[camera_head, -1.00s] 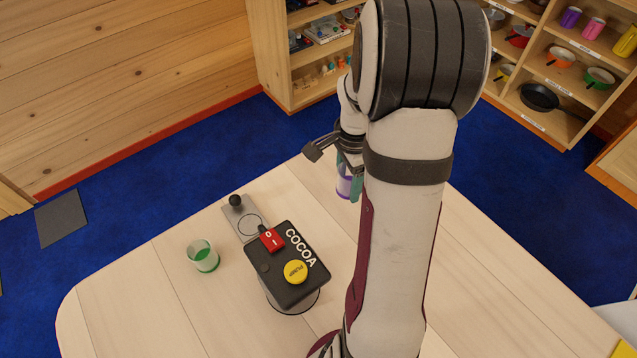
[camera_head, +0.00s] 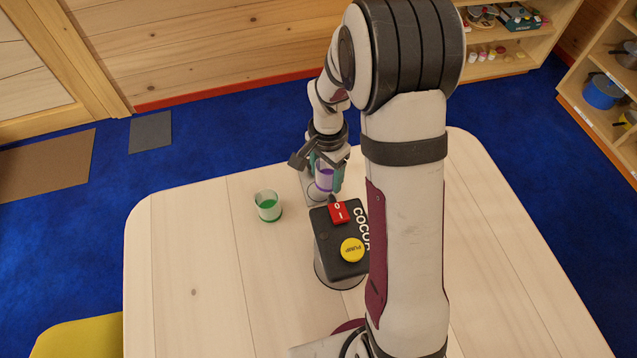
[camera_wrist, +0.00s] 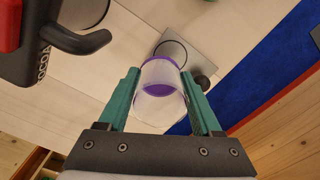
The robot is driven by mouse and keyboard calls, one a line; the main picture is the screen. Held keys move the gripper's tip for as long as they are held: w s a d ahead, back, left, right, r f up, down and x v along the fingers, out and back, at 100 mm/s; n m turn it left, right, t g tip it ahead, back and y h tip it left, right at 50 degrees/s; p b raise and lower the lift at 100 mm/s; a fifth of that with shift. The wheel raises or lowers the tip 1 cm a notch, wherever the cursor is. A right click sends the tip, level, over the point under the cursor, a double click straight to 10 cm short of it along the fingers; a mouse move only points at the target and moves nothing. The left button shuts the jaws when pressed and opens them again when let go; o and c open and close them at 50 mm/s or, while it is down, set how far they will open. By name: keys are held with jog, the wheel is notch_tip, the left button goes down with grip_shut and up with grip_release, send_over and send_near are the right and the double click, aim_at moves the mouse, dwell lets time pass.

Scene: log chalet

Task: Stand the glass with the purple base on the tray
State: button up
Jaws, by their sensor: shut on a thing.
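My gripper (camera_head: 327,165) is shut on the glass with the purple base (camera_head: 324,181), behind the cocoa machine. In the wrist view the glass (camera_wrist: 160,76) sits between the two green fingers, its purple base showing inside the clear wall. The tray is a grey metal plate (camera_head: 309,193) with a ring mark, and is mostly hidden by the glass and gripper in the head view. In the wrist view the tray (camera_wrist: 201,42) lies just beyond the glass, with a black knob at its end. The glass looks held above the table; I cannot tell its exact height.
The black cocoa machine (camera_head: 340,240), with a red switch and yellow pump button, stands close beside the tray. A glass with a green base (camera_head: 268,206) stands left of it. The table (camera_head: 200,270) is clear further left. Shelves stand at the back right.

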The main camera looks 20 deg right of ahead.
aim_at(318, 163)
jog(key=shift+w+a+f, duration=0.2)
jog(key=shift+a+f, duration=0.05)
jog(key=shift+f, duration=0.6)
jog(key=shift+w+a+f, duration=0.15)
jog(key=shift+a+f, duration=0.1)
jog(key=shift+f, duration=0.65)
jog(key=shift+w+a+f, duration=0.2)
jog(key=shift+a+f, duration=0.05)
jog(key=shift+f, duration=0.6)
jog(key=shift+f, duration=0.1)
jog(key=o, duration=1.4)
jog(key=shift+o, duration=0.2)
notch_tip(318, 163, up, 11)
jog(key=shift+r, duration=0.2)
jog(key=s+a+r+n, duration=0.1)
jog(key=s+r, duration=0.2)
jog(key=s, duration=0.1)
jog(key=s+a+r+n, duration=0.1)
jog(key=s+r, duration=0.2)
jog(key=s, duration=0.2)
jog(key=s+a+r+n+y, duration=0.1)
jog(key=s+r, duration=0.2)
jog(key=s, duration=0.2)
jog(key=shift+s+n, duration=0.1)
jog(key=shift+n, duration=0.2)
jog(key=s+a+n, duration=0.2)
jog(key=s+n, duration=0.1)
jog(key=s, duration=0.8)
jog(key=shift+a+y, duration=0.15)
jog(key=shift+y, duration=0.25)
